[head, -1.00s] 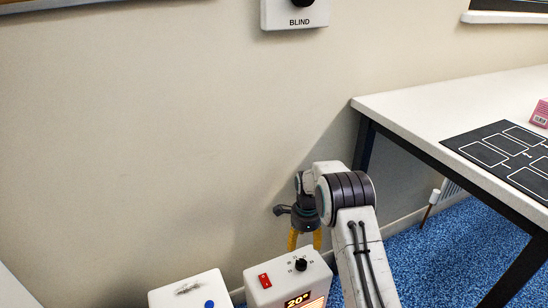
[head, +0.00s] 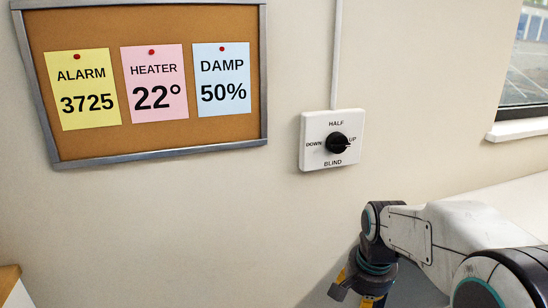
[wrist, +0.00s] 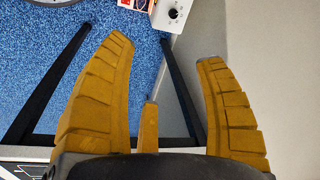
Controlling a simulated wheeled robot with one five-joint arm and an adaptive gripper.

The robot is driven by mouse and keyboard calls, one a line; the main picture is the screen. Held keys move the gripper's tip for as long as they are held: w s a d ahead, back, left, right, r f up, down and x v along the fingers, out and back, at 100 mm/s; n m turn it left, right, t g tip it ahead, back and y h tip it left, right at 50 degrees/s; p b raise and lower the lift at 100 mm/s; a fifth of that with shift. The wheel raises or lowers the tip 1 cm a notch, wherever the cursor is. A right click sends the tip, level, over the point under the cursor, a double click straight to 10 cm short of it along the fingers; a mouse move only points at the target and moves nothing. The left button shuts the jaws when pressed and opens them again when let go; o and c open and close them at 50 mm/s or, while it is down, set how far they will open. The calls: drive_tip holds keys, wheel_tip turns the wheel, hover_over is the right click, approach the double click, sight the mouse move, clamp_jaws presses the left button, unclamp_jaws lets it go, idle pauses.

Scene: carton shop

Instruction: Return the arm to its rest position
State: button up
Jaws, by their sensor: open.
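My gripper (head: 358,290) is at the lower edge of the head view, right of centre, pointing down with yellow-tipped fingers partly cut off. My white and dark arm comes in from the lower right, its wrist bent downward. In the wrist view my gripper (wrist: 165,50) has its ochre fingers spread wide apart with nothing between them. Below it are floor and table legs.
A blind switch (head: 336,141) is on the wall above my gripper, its pointer toward UP. A corkboard (head: 150,30) holds three notes: alarm 3725, heater 22°, damp 50%. The wrist view shows a white dial box (wrist: 172,14) and blue carpet (wrist: 110,70).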

drive_tip(key=s+r+n+t+p, duration=0.1)
drive_tip(key=s+r+n+p, duration=0.7)
drive_tip(key=s+r+p, duration=0.5)
drive_tip(key=s+r, duration=0.4)
drive_tip(key=s, duration=0.1)
drive_tip(key=shift+s, duration=0.35)
